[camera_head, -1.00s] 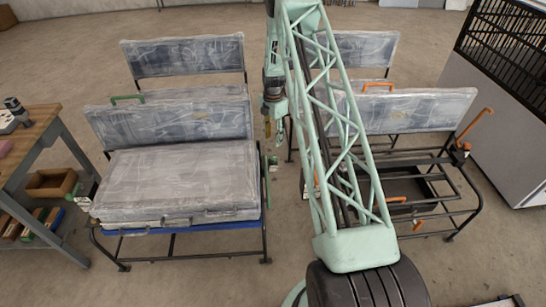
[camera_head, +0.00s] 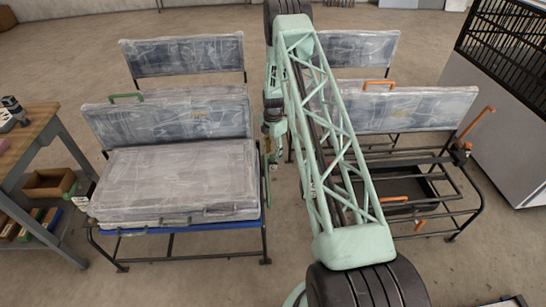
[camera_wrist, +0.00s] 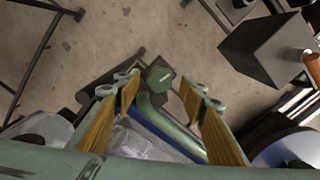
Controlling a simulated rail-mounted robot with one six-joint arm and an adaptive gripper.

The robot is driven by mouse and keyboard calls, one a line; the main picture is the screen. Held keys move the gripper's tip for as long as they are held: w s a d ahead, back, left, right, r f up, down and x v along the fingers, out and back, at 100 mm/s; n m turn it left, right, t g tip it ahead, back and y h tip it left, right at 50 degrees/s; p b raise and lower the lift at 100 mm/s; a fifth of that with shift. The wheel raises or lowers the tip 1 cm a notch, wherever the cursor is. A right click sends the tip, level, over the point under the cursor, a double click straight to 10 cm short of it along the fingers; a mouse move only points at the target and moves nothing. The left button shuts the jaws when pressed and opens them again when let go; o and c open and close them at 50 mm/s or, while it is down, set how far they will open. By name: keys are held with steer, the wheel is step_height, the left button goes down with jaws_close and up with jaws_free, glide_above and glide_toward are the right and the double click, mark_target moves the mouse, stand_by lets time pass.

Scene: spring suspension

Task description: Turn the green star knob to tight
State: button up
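In the wrist view a green faceted knob (camera_wrist: 161,76) with a short pale mark on top shows between my fingertips. A curved green bar (camera_wrist: 170,128) runs from beside it toward the bottom of the picture. I cannot tell for sure whether the knob is star-shaped. My gripper (camera_wrist: 158,83) is open, with its two yellow-padded fingers on either side and visible gaps to the knob. In the head view my gripper is low beside the right end of the left seat (camera_head: 180,180), mostly hidden. The knob is not clearly visible there.
A second bench frame (camera_head: 440,205) with orange handles stands to the right of my arm. A wooden workbench (camera_head: 30,130) is at the far left, and a grey cabinet (camera_head: 510,140) at the right. Bare floor lies between the two benches.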

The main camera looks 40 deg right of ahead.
steer(key=shift+f, duration=0.9)
steer(key=shift+c, duration=0.7)
steer(key=c, duration=0.7)
